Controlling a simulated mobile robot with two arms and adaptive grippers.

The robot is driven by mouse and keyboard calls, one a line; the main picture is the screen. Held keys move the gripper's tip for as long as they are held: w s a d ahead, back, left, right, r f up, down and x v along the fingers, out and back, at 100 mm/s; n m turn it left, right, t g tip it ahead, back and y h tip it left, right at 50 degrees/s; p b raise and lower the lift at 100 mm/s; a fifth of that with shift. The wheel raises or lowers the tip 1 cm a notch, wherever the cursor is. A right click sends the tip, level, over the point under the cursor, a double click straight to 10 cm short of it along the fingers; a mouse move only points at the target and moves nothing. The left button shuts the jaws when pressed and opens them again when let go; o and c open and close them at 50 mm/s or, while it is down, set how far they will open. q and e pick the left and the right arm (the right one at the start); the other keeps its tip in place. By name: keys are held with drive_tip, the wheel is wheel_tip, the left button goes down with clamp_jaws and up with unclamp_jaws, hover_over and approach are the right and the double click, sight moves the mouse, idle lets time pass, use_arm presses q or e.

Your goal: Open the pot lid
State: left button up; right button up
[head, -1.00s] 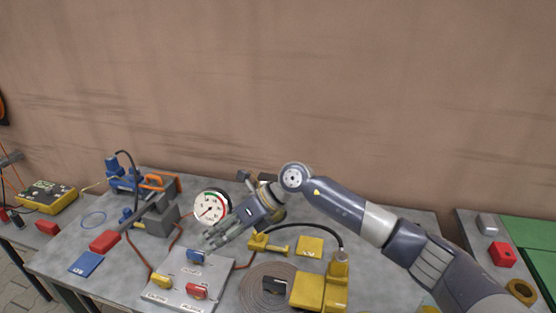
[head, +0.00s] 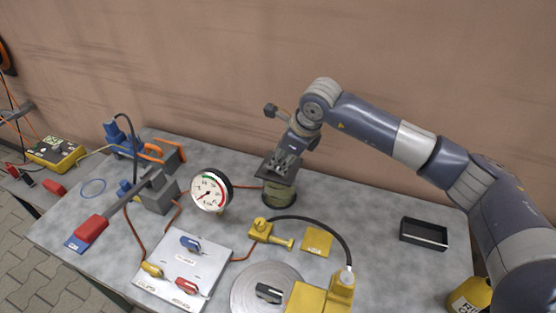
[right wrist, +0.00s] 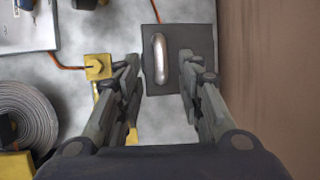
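The pot (head: 279,192) is a dark green cylinder standing on the table behind the yellow parts. Its lid is a dark square plate (head: 268,166) on top, partly hidden by my gripper in the head view. In the right wrist view the lid (right wrist: 203,40) is seen from above with a long silver handle (right wrist: 160,58). My right gripper (head: 287,162) is just above the lid, pointing down. Its fingers (right wrist: 158,62) are open, one on each side of the handle; I cannot tell if they touch it. My left gripper is not in view.
A round pressure gauge (head: 211,190) stands left of the pot. A yellow valve (head: 262,229), a yellow plate (head: 317,241), a coiled hose (head: 245,287) and a panel with coloured levers (head: 184,268) lie in front. A black tray (head: 424,233) sits right. The wall is behind.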

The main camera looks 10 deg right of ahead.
sight(280, 163)
drive_tip(key=x, duration=0.3)
drive_tip(key=shift+w+f+p, duration=0.25)
drive_tip(key=shift+f+p, duration=0.05)
drive_tip(key=shift+f, duration=0.25)
drive_tip(key=shift+a+f, duration=0.1)
drive_tip(key=shift+c, duration=0.8)
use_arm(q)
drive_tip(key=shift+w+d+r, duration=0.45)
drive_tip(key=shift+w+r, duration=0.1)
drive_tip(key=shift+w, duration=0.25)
use_arm(e)
drive_tip(key=shift+w, duration=0.1)
clamp_jaws()
